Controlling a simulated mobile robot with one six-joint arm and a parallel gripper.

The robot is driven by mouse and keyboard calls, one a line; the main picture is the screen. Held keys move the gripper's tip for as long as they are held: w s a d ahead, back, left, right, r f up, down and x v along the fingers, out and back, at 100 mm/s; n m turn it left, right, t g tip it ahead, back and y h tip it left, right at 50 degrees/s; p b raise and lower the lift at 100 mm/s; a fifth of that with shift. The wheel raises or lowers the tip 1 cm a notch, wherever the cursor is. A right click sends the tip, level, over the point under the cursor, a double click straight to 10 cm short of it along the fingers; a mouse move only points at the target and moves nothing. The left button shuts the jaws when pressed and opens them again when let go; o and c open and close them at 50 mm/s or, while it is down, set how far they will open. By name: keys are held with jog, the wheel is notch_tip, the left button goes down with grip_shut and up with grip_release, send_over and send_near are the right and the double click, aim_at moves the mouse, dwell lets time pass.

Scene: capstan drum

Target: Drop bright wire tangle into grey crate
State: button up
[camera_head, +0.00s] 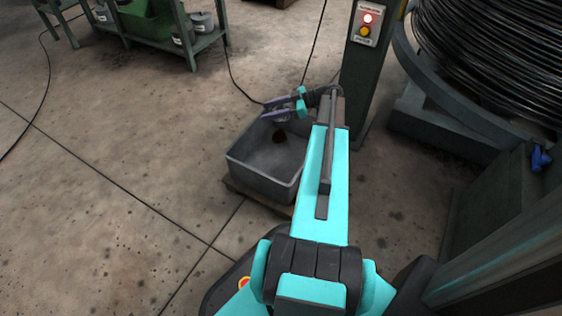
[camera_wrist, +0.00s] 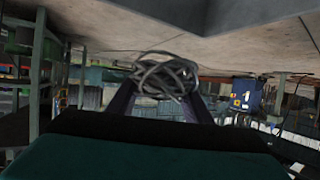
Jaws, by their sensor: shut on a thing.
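The bright wire tangle (camera_wrist: 165,77) is a loose bundle of silvery-grey loops between the fingertips in the wrist view. My gripper (camera_wrist: 160,98) is shut on it. In the head view my gripper (camera_head: 272,113) is above the far part of the grey crate (camera_head: 262,182), and the tangle there is small and hard to make out. The crate is open-topped and stands on a low wooden pallet (camera_head: 258,197). A small dark reddish-brown thing (camera_head: 279,136) lies inside it. My arm covers the crate's right side.
A dark post (camera_head: 362,75) with a lit red lamp (camera_head: 367,18) stands just behind the crate. A large coil of dark wire (camera_head: 490,50) is at the upper right. A workbench (camera_head: 204,42) with bins stands upper left. The floor left of the crate is clear except for cables.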

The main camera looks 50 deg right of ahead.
jog(key=shift+s+d+f, duration=0.4)
jog(key=shift+d+f, duration=0.15)
jog(key=shift+f, duration=0.1)
jog(key=shift+f, duration=0.1)
jog(key=shift+f+b, duration=0.7)
jog(key=shift+f, duration=2.2)
jog(key=o, duration=1.2)
jog(key=shift+c, duration=0.2)
jog(key=p+v, duration=0.4)
jog(key=v, duration=1)
jog(key=shift+f, duration=0.1)
